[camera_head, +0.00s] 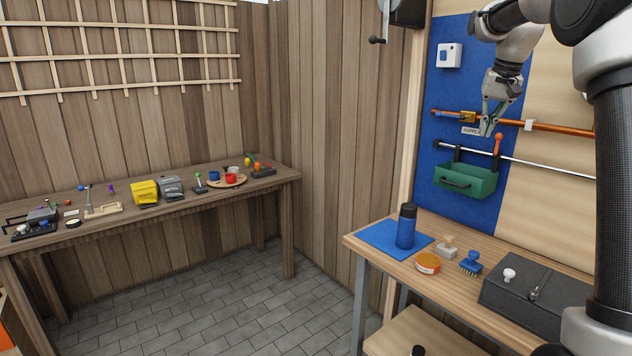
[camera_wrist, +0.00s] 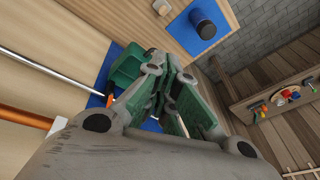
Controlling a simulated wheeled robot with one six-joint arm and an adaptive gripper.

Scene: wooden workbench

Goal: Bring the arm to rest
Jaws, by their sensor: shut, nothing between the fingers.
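My gripper (camera_head: 487,127) is shut and empty at the upper right of the head view, in front of the blue wall panel (camera_head: 450,88). It points downward, close to the copper pipe (camera_head: 560,127) and its brass valve (camera_head: 468,117); I cannot tell whether it touches them. In the wrist view my gripper (camera_wrist: 178,78) has its fingers together, with green pads. The green bin (camera_head: 465,181) hangs below the gripper on the panel, and it also shows in the wrist view (camera_wrist: 127,66).
The right bench (camera_head: 380,262) holds a blue bottle (camera_head: 406,228) on a blue mat (camera_head: 378,234), an orange tin (camera_head: 428,262), a blue brush (camera_head: 471,261) and a dark box (camera_head: 535,292). A steel rod (camera_head: 540,165) runs along the wall. The left bench (camera_head: 120,222) carries several small items.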

